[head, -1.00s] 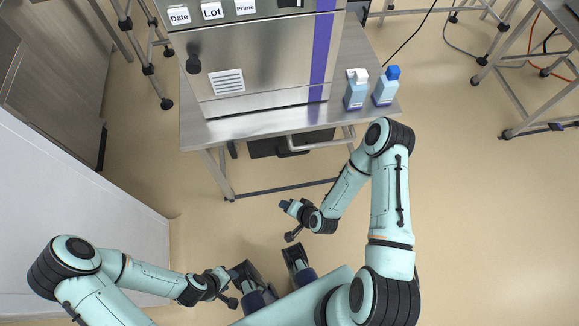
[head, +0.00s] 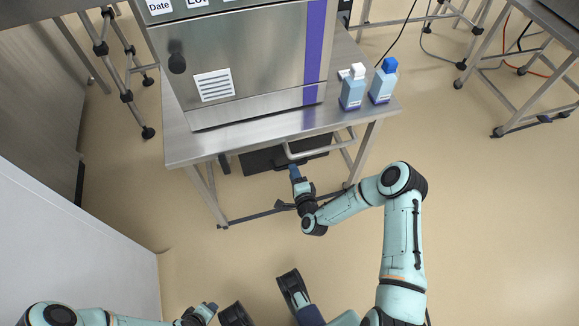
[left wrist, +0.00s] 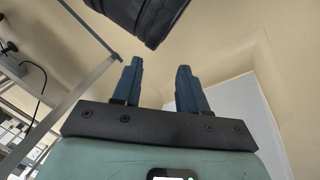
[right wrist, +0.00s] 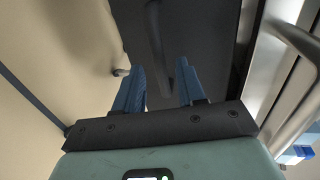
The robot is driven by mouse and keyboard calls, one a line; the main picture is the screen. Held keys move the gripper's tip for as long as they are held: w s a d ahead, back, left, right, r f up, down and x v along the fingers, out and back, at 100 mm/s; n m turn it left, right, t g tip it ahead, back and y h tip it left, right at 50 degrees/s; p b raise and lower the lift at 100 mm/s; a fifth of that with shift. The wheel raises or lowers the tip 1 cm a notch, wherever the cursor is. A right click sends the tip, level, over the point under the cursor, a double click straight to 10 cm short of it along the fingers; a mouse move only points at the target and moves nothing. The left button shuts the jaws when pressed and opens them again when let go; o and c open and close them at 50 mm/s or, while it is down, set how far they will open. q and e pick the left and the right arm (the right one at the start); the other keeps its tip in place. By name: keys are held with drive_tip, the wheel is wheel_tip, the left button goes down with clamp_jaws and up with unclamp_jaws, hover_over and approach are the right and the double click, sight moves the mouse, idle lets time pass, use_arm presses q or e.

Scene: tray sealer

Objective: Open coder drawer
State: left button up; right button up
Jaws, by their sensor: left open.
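The steel machine (head: 240,70) stands on a steel table, with labels reading Date and Lot along its upper front. A plain silver bar handle (head: 325,148) juts from below the table's front edge; it also shows at the right of the right wrist view (right wrist: 298,118). A dark panel or box (head: 262,160) lies below it. I cannot tell which part is the coder drawer.
Two blue-and-white bottles (head: 352,88) (head: 382,82) stand on the table's right end. The table's front legs (head: 205,195) and a low crossbar flank the right gripper. A pale wall or cabinet (head: 75,240) is at left. The floor in front is clear.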

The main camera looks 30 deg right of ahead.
use_arm(q)
drive_tip(key=shift+w+a+f+b, duration=0.3)
drive_tip(key=shift+f, duration=0.15)
drive_tip(key=shift+w+a+f+b, duration=0.25)
drive_tip(key=shift+w+f, duration=0.05)
drive_tip(key=shift+f, duration=0.15)
use_arm(e)
drive_tip(key=x, duration=0.4)
drive_tip(key=shift+w+f, duration=0.1)
drive_tip(key=shift+w, duration=0.3)
clamp_jaws()
drive_tip(key=shift+s, duration=0.1)
